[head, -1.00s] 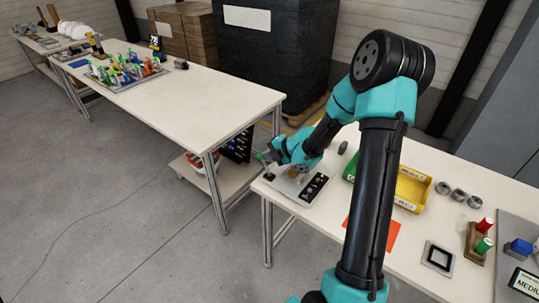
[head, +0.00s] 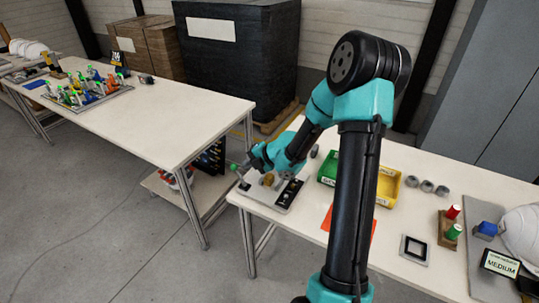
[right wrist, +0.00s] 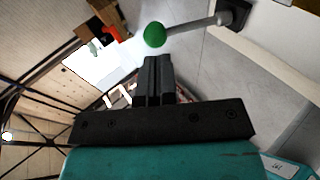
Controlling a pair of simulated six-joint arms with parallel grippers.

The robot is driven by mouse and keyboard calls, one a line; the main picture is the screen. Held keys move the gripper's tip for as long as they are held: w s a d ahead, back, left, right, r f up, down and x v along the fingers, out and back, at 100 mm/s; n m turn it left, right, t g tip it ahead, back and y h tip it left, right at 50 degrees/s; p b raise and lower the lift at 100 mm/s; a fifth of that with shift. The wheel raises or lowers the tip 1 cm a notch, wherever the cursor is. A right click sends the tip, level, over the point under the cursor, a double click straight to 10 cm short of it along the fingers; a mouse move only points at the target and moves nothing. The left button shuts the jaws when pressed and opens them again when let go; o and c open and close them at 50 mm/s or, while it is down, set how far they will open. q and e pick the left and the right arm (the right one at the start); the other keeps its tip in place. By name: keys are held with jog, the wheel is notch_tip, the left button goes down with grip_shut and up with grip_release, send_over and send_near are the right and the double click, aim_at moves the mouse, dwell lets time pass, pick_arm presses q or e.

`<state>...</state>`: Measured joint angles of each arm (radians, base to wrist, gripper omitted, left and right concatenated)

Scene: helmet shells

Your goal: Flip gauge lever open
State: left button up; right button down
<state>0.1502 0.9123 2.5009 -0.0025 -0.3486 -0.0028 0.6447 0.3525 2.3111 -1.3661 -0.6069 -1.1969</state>
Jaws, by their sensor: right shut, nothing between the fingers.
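The gauge lever is a grey rod (right wrist: 195,24) with a green ball knob (right wrist: 155,34), and it rises from a dark pivot block (right wrist: 235,13) in the right wrist view. In the head view the green knob (head: 234,167) stands at the left end of the pale gauge plate (head: 262,197), beyond the bench edge. My right gripper (head: 246,166) is beside the knob. In the right wrist view its dark fingers (right wrist: 153,62) are shut and empty, tips just short of the knob. I cannot tell whether they touch it. My left gripper is not in view.
A green bin (head: 328,168) and a yellow bin (head: 388,184) stand right of the plate. A second table (head: 165,120) is at the left, across a floor gap.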

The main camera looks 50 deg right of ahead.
jog(key=v, duration=1.1)
jog(key=shift+w+r, duration=0.15)
jog(key=shift+r, duration=0.05)
jog(key=shift+w+a+f, duration=0.1)
